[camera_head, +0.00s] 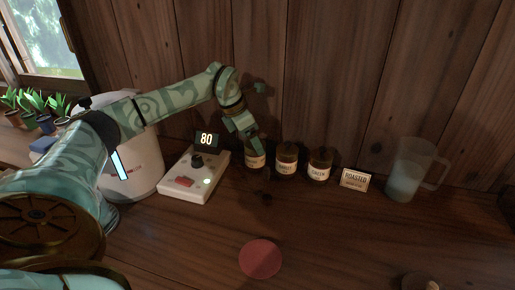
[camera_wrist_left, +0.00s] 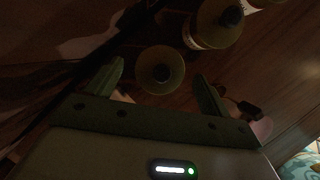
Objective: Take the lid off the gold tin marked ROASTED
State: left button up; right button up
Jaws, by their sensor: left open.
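Three gold-brown tins stand in a row by the back wall in the head view: a left tin (camera_head: 256,161), a middle tin (camera_head: 287,161) and a right tin (camera_head: 320,165) labelled GREEN. The left tin's label is partly hidden and I cannot read it. A small card (camera_head: 355,179) beside the row reads ROASTED. My left gripper (camera_head: 247,136) is over the left tin. In the left wrist view its open fingers stand either side of a round lid (camera_wrist_left: 160,85) with a dark knob, apart from it. My right gripper is not in view.
A white device (camera_head: 195,175) showing 80 and a white rounded appliance (camera_head: 132,165) stand left. A clear jug (camera_head: 409,172) stands right. A red round mat (camera_head: 260,259) lies in front. A dark round object (camera_head: 420,281) is at the bottom right. The middle counter is mostly clear.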

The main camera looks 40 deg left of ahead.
pick_arm(q)
jog(key=shift+c, duration=1.2)
jog(key=c, duration=0.8)
